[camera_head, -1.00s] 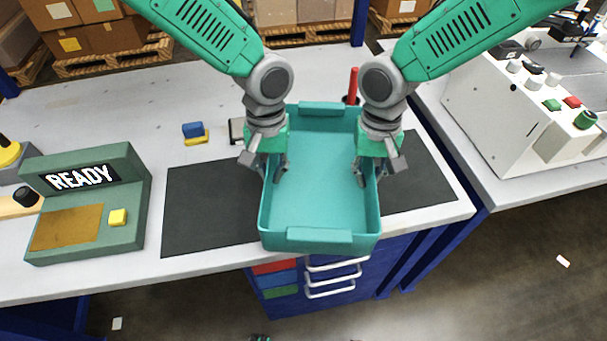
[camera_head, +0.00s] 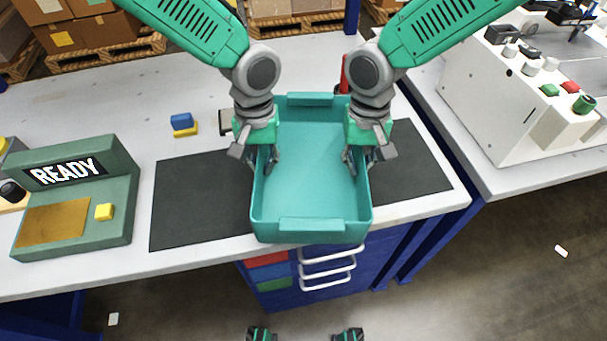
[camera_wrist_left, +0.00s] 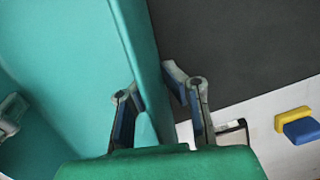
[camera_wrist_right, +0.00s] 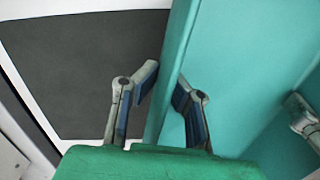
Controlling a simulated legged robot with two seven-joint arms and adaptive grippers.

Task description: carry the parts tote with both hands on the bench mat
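The parts tote (camera_head: 310,185) is a teal, open, empty tray in the middle of the head view, over the dark bench mat (camera_head: 200,200). It hides the mat's middle, and its front end reaches the bench's front edge. Whether its base touches the mat cannot be seen. My left gripper (camera_head: 264,160) is shut on the tote's left wall, one finger inside and one outside; the left wrist view shows this wall between the fingers (camera_wrist_left: 160,98). My right gripper (camera_head: 357,158) is shut on the right wall the same way, also seen in the right wrist view (camera_wrist_right: 163,92).
A green console (camera_head: 80,195) reading READY stands at the left. Small blue and yellow blocks (camera_head: 183,124) and a dark-topped box (camera_head: 225,122) lie behind the mat. A red upright item (camera_head: 343,75) stands behind the tote. A white machine (camera_head: 530,100) is on the right bench.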

